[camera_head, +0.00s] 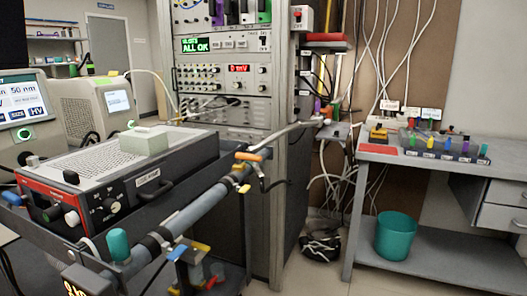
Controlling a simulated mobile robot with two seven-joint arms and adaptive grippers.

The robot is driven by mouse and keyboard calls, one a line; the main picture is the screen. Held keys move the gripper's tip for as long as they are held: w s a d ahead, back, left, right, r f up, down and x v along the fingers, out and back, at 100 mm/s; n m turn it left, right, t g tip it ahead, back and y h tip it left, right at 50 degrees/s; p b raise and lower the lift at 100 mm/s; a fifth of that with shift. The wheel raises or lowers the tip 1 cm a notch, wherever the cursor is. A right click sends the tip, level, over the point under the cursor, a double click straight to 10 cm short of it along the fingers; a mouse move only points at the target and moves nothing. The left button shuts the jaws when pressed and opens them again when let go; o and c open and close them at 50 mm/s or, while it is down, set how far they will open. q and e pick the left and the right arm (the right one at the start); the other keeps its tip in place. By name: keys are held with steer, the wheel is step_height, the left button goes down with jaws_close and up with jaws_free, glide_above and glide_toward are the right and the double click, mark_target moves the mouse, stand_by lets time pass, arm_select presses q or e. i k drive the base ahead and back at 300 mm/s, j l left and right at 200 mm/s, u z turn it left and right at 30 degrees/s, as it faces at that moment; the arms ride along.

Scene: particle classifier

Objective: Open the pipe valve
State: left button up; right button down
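A grey pipe (192,212) runs diagonally from the lower left up to the centre, in front of the red-fronted instrument. Near its upper end, an orange lever-like handle (248,156) sits on top of the pipe and looks like the valve's handle. A smaller yellow piece (241,187) sits just below it on the pipe's side. Whether the valve is open or closed is not clear. Neither of my grippers is in view, and nothing is seen touching the pipe or the handle.
A red-fronted instrument (90,205) stands behind the pipe on the left. A tall equipment rack (222,105) rises behind the handle. A grey bench (420,163) stands at the right, with a teal bin (396,236) on its lower shelf. A black cable hangs near the handle.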

mark_target(239, 156)
steer(key=i+l+u, duration=0.25)
steer(key=i, duration=0.3)
steer(key=i+l+u, duration=0.25)
steer(key=i+l, duration=0.35)
steer(key=i, duration=0.15)
steer(key=j+u, duration=0.05)
